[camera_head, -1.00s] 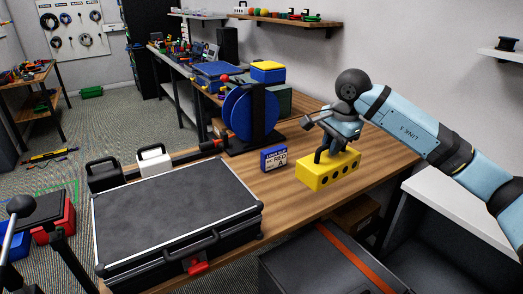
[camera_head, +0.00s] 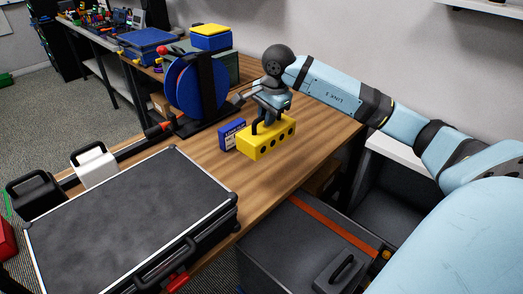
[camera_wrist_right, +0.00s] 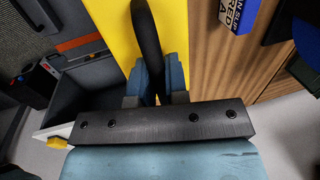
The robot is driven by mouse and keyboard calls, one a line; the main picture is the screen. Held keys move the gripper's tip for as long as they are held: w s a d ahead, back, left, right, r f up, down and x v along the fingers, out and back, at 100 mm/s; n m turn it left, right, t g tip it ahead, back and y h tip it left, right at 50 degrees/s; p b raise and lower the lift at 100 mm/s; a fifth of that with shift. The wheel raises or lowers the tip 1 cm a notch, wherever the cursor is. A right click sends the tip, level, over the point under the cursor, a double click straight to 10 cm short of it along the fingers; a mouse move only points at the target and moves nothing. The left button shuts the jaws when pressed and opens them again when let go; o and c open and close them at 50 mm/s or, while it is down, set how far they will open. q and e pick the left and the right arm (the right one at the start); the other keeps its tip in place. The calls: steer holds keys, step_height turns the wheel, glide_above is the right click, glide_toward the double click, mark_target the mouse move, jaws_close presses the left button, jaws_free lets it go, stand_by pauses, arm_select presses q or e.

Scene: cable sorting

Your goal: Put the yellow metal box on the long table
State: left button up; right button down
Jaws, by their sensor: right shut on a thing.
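The yellow metal box (camera_head: 262,146), with a row of round holes in its side and a dark handle on top, is at the wooden long table (camera_head: 307,147), near its front edge. I cannot tell whether its underside touches the tabletop. My right gripper (camera_head: 270,108) is above the box and shut on its handle. The right wrist view shows the box's yellow top (camera_wrist_right: 110,45) and the dark handle (camera_wrist_right: 147,45) between the fingers (camera_wrist_right: 155,82). My left gripper is out of view.
A small blue labelled box (camera_head: 232,134) stands close left of the yellow box. A blue reel (camera_head: 196,87) stands behind it. A large black case (camera_head: 130,215) covers the table's near left. A grey drawer unit (camera_head: 300,250) with an orange strip stands in front.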

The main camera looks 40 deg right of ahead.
step_height(320, 180, down, 13)
steer(key=shift+w+r+b, duration=0.1)
steer(key=shift+b, duration=0.2)
steer(key=c, duration=1.1)
jaws_free()
steer(key=shift+r, duration=0.15)
steer(key=r, duration=0.3)
steer(key=s+r, duration=0.1)
steer(key=r, duration=0.3)
steer(key=s+r, duration=0.1)
steer(key=r, duration=0.3)
steer(key=shift+s+d+r+p, duration=0.1)
steer(key=shift+s+r+p, duration=0.15)
steer(key=shift+p, duration=0.05)
